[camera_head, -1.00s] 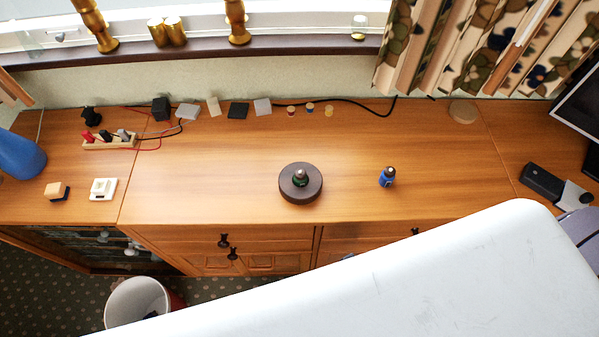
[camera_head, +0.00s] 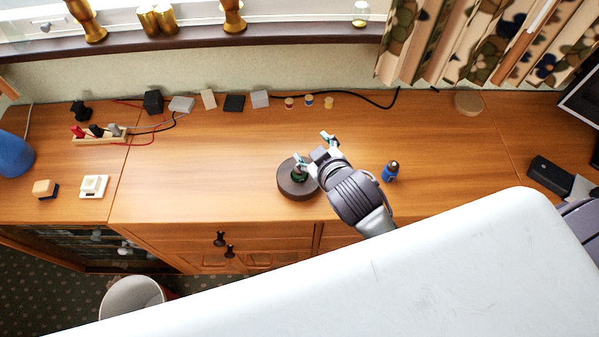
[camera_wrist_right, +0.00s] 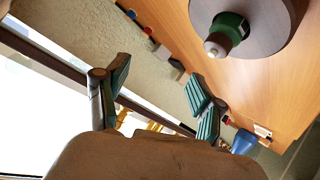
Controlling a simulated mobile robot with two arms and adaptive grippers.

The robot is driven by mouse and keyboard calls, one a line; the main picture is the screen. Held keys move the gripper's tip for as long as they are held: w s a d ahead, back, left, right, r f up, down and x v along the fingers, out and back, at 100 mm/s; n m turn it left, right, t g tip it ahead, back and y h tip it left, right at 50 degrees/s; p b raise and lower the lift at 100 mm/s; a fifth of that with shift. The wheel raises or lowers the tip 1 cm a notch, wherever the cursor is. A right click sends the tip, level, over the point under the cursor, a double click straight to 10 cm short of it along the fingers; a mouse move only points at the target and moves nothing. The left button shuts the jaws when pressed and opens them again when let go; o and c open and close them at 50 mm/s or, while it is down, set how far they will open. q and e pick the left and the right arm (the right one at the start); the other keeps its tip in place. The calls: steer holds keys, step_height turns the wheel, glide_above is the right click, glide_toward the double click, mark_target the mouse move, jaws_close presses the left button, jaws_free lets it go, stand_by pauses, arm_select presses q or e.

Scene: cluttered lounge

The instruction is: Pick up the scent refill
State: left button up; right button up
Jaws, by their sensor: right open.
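A small green bottle with a pale tip (camera_head: 299,175) stands in a round dark brown base (camera_head: 285,188) on the wooden cabinet top. A small blue bottle with a dark cap (camera_head: 391,171) stands to its right. I cannot tell for sure which is the scent refill. My right gripper (camera_head: 314,149) is open and empty, over the base's right side, with one finger overlapping the green bottle in the head view. In the right wrist view, the green bottle (camera_wrist_right: 236,27) and base (camera_wrist_right: 262,42) are at the top right, apart from the open fingers (camera_wrist_right: 158,84). My left gripper is not in view.
A row of small blocks and spools (camera_head: 260,99) lies along the wall with a black cable. A power strip (camera_head: 88,139), a white switch (camera_head: 93,186) and a blue vase (camera_head: 14,155) are at left. The cabinet top (camera_head: 200,170) is clear left of the base.

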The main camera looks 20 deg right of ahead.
steer(key=w+a+r+n+t+y, duration=0.3)
steer(key=a+r+n+t+y, duration=0.25)
steer(key=r, duration=0.45)
steer(key=w+a+r+n+t+y, duration=0.25)
steer(key=a+r+n+y, duration=0.3)
steer(key=a+r, duration=0.4)
steer(key=s+a+r+n+g+y, duration=0.2)
steer(key=s+a+n+g+y, duration=0.35)
steer(key=n+g, duration=0.55)
steer(key=s+a+r+n+g+y, duration=0.35)
steer(key=s+a+n+g, duration=0.35)
steer(key=n, duration=0.6)
steer(key=n+g+h, duration=0.2)
steer(key=n+h, duration=0.8)
steer(key=h, duration=1.2)
glide_toward(300, 174)
steer(key=f, duration=0.1)
steer(key=w+d+f, duration=0.1)
steer(key=f, duration=0.1)
steer(key=shift+w+d+f+p, duration=0.2)
steer(key=shift+w+f+p, duration=0.05)
steer(key=shift+f+p, duration=0.15)
steer(key=shift+f, duration=0.55)
steer(key=shift+s+f+p, duration=0.1)
steer(key=shift+f+p, duration=0.2)
step_height(300, 174, down, 4)
steer(key=shift+d+r+p, duration=0.15)
steer(key=shift+d+p, duration=0.05)
steer(key=shift+p, duration=0.45)
steer(key=shift+f, duration=0.4)
